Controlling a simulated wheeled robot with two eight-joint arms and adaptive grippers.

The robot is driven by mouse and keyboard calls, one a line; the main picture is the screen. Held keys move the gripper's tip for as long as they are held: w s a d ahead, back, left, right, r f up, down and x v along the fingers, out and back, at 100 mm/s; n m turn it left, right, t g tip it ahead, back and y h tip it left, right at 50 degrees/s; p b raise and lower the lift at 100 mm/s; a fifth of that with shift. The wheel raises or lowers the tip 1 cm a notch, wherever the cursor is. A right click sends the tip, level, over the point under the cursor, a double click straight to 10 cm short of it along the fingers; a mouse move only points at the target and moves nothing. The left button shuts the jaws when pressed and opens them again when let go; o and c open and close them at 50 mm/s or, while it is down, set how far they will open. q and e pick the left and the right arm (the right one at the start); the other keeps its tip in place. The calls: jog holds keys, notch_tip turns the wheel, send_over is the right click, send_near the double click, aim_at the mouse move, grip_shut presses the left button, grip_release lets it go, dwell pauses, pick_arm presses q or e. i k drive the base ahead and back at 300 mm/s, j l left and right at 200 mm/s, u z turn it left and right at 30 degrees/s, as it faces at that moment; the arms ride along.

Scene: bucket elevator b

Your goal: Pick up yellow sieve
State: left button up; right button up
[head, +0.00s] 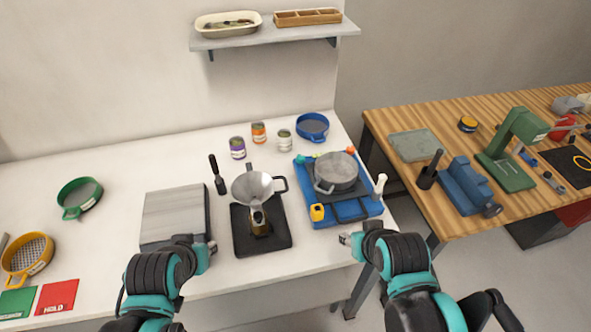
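The yellow sieve (28,256) is a round orange-yellow ring with a mesh floor and a small handle. It lies on the white table at the far left of the head view. My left gripper (208,246) is to the right of it, over the table's front part by the grey plate, well apart from the sieve. My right gripper (346,239) is at the table's right front edge, far from the sieve. Both grippers are small in view, and their finger gaps cannot be made out.
A green sieve (80,197) lies behind the yellow one; red (57,297) and green (17,303) cards lie in front. A grey plate (173,216), a funnel on a black base (262,242) and a blue tray (312,211) stand to the right. The table between sieve and plate is clear.

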aim_at(31, 252)
jog(key=z, duration=0.55)
jog(key=u, duration=2.6)
jog(key=k, duration=0.65)
jog(key=i+j+z, duration=0.1)
jog(key=z, duration=1.6)
jog(key=i+j, duration=0.1)
jog(key=j, duration=0.4)
jog(key=i+j, duration=0.1)
jog(key=j, duration=0.4)
jog(key=i+j, duration=0.15)
jog(key=j, duration=0.35)
jog(key=i+j, duration=0.1)
jog(key=j, duration=0.4)
jog(key=i+j, duration=0.1)
jog(key=j, duration=0.4)
jog(key=i+j, duration=0.1)
jog(key=j, duration=0.4)
jog(key=i+j, duration=0.15)
jog(key=j, duration=0.35)
jog(key=i+j, duration=0.1)
jog(key=j, duration=0.4)
jog(key=z, duration=0.05)
